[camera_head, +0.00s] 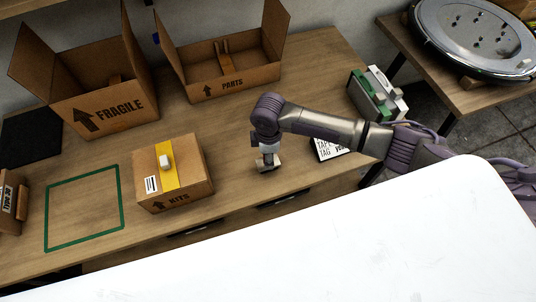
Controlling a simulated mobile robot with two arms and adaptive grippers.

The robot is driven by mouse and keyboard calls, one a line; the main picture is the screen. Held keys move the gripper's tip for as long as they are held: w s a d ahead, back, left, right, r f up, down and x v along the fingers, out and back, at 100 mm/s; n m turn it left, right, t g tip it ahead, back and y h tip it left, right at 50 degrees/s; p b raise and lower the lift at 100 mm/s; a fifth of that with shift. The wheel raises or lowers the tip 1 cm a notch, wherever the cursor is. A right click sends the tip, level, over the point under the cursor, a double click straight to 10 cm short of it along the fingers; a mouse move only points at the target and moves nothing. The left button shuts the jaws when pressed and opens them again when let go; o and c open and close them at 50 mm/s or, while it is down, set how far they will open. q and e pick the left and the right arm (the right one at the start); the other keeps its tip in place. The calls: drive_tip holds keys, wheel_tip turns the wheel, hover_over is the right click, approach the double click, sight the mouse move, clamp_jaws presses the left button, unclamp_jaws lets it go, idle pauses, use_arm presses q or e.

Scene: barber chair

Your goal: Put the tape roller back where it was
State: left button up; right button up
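My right gripper (267,165) points down at the wooden table, to the right of the closed KITS box. It is small and seen from above; I cannot tell whether its fingers are open or shut, or whether it holds something. No tape roller can be made out with certainty. A small white object (166,161) sits on the yellow strip on top of the KITS box (192,178); I cannot tell what it is. A white card with black print (328,149) lies partly behind my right arm. My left gripper is not in view.
Open FRAGILE (115,113) and PARTS (232,82) boxes stand at the back of the table (222,125). A green outlined square (84,170) lies bare at left. Green and white binders (375,92) stand at right. A large white surface (330,250) fills the front.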

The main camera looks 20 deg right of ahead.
wheel_tip(320, 180, up, 12)
drive_tip(key=shift+f+b, duration=0.2)
drive_tip(key=shift+b, duration=0.1)
idle(0.4)
